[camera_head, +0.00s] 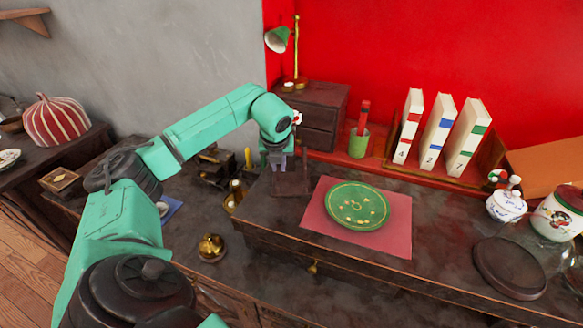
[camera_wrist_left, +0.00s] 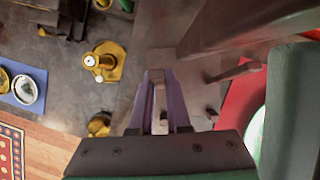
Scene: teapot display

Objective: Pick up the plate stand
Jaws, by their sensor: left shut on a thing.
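The plate stand (camera_head: 290,184) is a dark brown wooden piece on the raised desk top, just left of the red mat. My left gripper (camera_head: 277,163) points down over it and is shut on its upright part. In the left wrist view the purple fingers of my left gripper (camera_wrist_left: 160,112) close around a brown bar of the plate stand (camera_wrist_left: 200,40). The gripper hides part of the stand, and I cannot tell whether its base touches the desk. My right gripper is not in view.
A green plate (camera_head: 357,206) lies on the red mat (camera_head: 398,238) right of the stand. Behind stand a small drawer box (camera_head: 318,112), a green cup (camera_head: 358,144) and several white books (camera_head: 438,133). Brass items (camera_head: 211,247) sit on the lower surface left.

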